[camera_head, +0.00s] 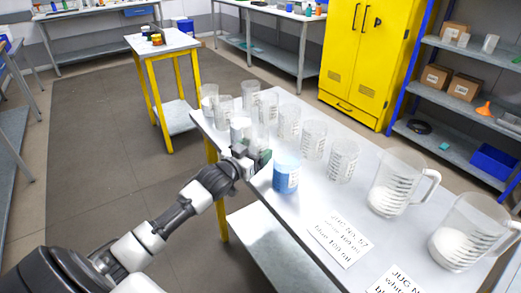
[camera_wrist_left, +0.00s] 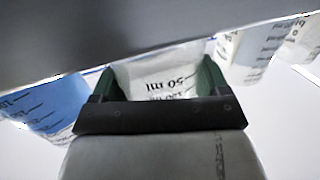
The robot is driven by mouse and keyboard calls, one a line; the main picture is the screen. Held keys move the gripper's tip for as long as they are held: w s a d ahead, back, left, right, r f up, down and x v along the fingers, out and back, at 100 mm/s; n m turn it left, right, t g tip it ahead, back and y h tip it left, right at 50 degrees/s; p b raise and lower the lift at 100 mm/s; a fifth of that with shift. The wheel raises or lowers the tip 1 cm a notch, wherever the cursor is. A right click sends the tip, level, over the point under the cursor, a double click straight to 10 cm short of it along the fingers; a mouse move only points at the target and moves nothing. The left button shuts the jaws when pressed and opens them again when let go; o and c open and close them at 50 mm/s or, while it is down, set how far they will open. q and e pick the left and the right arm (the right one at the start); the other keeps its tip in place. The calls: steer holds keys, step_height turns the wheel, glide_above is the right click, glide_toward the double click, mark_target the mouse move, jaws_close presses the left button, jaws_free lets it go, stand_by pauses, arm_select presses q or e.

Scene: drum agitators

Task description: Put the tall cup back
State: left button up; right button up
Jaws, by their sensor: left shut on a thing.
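My left gripper (camera_head: 252,160) reaches in from the left over the near edge of the white table. In the left wrist view its green fingers (camera_wrist_left: 158,88) are closed around a clear cup (camera_wrist_left: 160,72) with black ml marks, printed upside down in that view. In the head view this clear cup (camera_head: 259,135) shows just beyond the fingers, partly hidden among other cups. I cannot tell whether its base touches the table. My right gripper is not in view.
A cup with blue contents (camera_head: 286,174) stands close right of the gripper. A cup with white contents (camera_head: 240,128) stands on its other side. Several clear cups (camera_head: 314,140) line the table (camera_head: 300,205) behind. Two jugs (camera_head: 395,185) with white contents and printed sheets (camera_head: 340,238) are at right.

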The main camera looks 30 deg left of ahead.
mark_target(261, 151)
arm_select(q)
steer(key=w, duration=0.2)
steer(key=shift+w+d, duration=0.15)
steer(key=shift+w, duration=0.25)
steer(key=shift+f, duration=0.8)
steer(key=shift+s, duration=0.1)
steer(key=o, duration=1.1)
steer(key=shift+s, duration=0.1)
